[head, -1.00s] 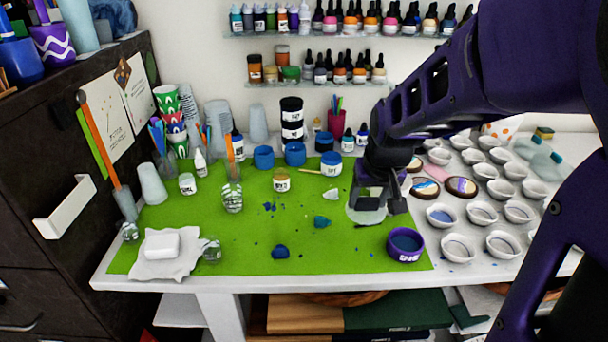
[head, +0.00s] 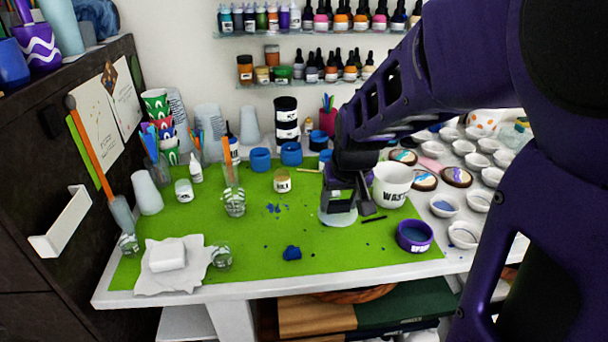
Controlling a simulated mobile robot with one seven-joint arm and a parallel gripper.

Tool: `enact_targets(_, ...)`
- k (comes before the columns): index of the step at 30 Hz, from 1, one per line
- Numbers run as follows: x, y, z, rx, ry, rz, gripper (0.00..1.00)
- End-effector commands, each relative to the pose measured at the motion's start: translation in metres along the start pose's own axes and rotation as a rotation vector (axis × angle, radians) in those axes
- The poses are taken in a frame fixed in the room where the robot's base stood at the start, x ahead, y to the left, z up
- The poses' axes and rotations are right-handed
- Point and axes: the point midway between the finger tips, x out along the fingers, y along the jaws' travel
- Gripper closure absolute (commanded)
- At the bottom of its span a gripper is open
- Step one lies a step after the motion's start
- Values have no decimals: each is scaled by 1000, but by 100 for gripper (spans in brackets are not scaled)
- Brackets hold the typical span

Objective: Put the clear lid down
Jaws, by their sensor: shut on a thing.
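My gripper (head: 341,204) points down over the right part of the green mat (head: 330,262), shut on the clear lid. The clear lid (head: 337,218) shows as a pale, see-through disc just below the fingers, lying roughly flat. I cannot tell whether it touches the mat or hangs slightly above it. The fingers hide part of the lid.
A white cup marked WASTE (head: 391,187) stands just right of my gripper. A purple dish with blue content (head: 414,237) sits at the mat's front right. A dark blue lump (head: 292,253) lies front left of the lid. The mat's front middle is mostly clear.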

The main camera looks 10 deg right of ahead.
Motion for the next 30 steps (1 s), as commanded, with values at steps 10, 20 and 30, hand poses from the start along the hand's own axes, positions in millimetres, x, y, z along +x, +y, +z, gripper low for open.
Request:
enact_targets(10,52,0,22,1,-1,0,91)
enact_targets(20,84,0,35,0,-1,0,91)
enact_targets(30,85,0,36,0,0,0,91)
